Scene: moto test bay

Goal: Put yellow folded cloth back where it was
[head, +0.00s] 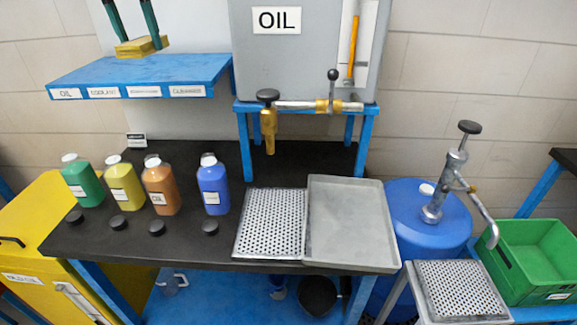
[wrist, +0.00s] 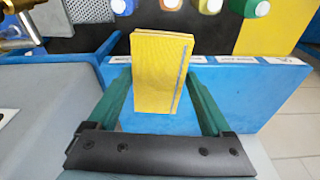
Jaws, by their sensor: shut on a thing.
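The yellow folded cloth (head: 141,47) is a flat, thick pad between the two green fingers of my gripper (head: 134,36). My gripper is shut on it and points down at the blue shelf (head: 140,77) in the upper left. The cloth overlaps the back part of the shelf top in the head view; I cannot tell if it touches the shelf. In the wrist view the cloth (wrist: 160,75) stands between the fingers, with a grey stripe along one side, and the blue shelf (wrist: 235,95) lies behind it.
The shelf's front edge carries several white labels; its top is otherwise bare. The grey oil tank (head: 300,60) stands close to the shelf's right.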

